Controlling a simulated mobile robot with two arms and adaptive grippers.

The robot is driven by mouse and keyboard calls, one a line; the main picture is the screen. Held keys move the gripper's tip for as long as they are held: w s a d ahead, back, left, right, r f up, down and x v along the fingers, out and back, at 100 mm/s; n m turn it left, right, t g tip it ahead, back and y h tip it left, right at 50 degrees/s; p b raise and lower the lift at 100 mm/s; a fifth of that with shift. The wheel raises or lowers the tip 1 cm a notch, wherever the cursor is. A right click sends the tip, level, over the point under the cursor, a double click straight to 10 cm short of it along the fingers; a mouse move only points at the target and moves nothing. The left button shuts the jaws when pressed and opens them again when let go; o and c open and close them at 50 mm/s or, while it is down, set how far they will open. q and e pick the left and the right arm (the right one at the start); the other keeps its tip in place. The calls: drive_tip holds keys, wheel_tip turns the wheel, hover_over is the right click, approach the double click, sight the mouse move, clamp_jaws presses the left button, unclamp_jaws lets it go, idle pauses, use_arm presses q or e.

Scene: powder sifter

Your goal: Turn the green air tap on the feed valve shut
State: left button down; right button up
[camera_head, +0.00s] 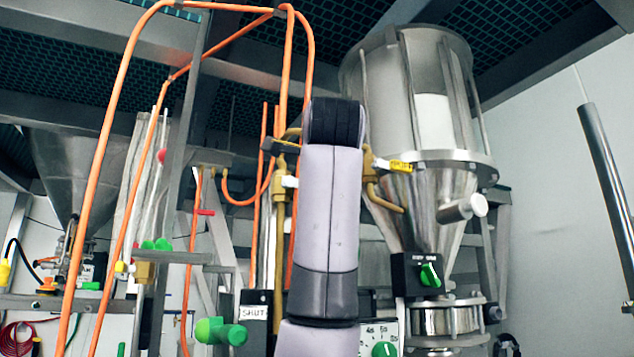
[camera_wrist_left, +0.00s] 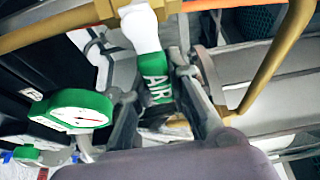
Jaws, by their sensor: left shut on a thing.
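The green air tap handle (camera_wrist_left: 156,82), lettered AIR, shows in the left wrist view. It hangs from a white fitting (camera_wrist_left: 141,30) on a brass pipe (camera_wrist_left: 275,62). The fingers of my left gripper (camera_wrist_left: 163,100) are on either side of the handle and shut on it. In the head view my left arm's grey link stands upright in the middle and hides the tap and the gripper. Brass pipework (camera_head: 388,198) shows just right of the arm. My right gripper is in neither view.
A green-rimmed gauge (camera_wrist_left: 75,112) sits close left of the fingers. In the head view are a steel hopper (camera_head: 425,190), a black box with a green knob (camera_head: 429,275), a SHUT sign (camera_head: 254,313), a green fitting (camera_head: 220,332) and orange hoses (camera_head: 112,125).

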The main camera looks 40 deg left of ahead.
use_arm(q)
drive_tip(key=shift+f, duration=0.1)
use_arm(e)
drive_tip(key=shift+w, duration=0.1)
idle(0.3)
use_arm(q)
drive_tip(key=c, duration=1.5)
unclamp_jaws()
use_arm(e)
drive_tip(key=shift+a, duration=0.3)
use_arm(q)
drive_tip(key=shift+s+d, duration=0.1)
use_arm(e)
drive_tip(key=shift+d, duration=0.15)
use_arm(q)
drive_tip(key=v, duration=1.1)
drive_tip(key=shift+s+d, duration=0.25)
drive_tip(key=shift+d, duration=0.05)
